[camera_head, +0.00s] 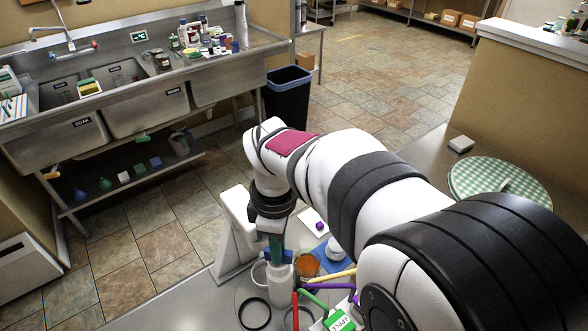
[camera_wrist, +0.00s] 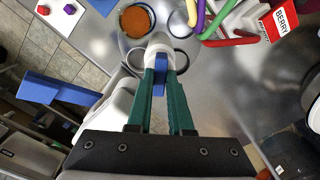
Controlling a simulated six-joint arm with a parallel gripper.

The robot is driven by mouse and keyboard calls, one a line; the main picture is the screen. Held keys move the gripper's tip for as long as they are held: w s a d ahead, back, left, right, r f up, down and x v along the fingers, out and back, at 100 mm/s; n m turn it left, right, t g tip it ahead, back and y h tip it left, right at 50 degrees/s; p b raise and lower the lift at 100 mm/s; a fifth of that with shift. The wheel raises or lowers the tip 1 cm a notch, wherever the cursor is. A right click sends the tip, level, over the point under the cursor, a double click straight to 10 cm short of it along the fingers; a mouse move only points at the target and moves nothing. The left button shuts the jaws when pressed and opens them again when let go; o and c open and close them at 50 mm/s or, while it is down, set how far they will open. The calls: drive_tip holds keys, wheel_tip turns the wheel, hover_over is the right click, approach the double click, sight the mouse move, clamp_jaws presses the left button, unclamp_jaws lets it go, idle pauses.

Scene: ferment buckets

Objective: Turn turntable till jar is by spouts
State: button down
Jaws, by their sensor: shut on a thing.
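A clear round turntable (camera_head: 276,317) carries several rings around a white centre post (camera_head: 281,286) with a blue handle (camera_wrist: 160,75). My gripper (camera_wrist: 160,68), with green fingers, is shut on the blue handle. The jar (camera_head: 307,265), with orange contents, stands on the turntable behind the post; in the wrist view it is at the top (camera_wrist: 136,20). The coloured spouts (camera_head: 316,297) come from the right over the turntable's edge; they also show in the wrist view (camera_wrist: 215,24). There the jar is left of the spouts, apart from them.
Signs reading APPLE (camera_head: 340,323) and BERRY (camera_wrist: 283,20) mark the spout unit. A white upright stand (camera_head: 236,232) is left of the turntable. A white card with a purple cube (camera_head: 320,226) lies behind it. Sinks and a bin (camera_head: 288,97) are farther away.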

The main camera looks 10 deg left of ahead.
drive_tip(key=shift+m, duration=2.3)
drive_tip(key=shift+a+m, duration=0.1)
drive_tip(key=shift+m, duration=6.3)
drive_tip(key=c, duration=0.8)
unclamp_jaws()
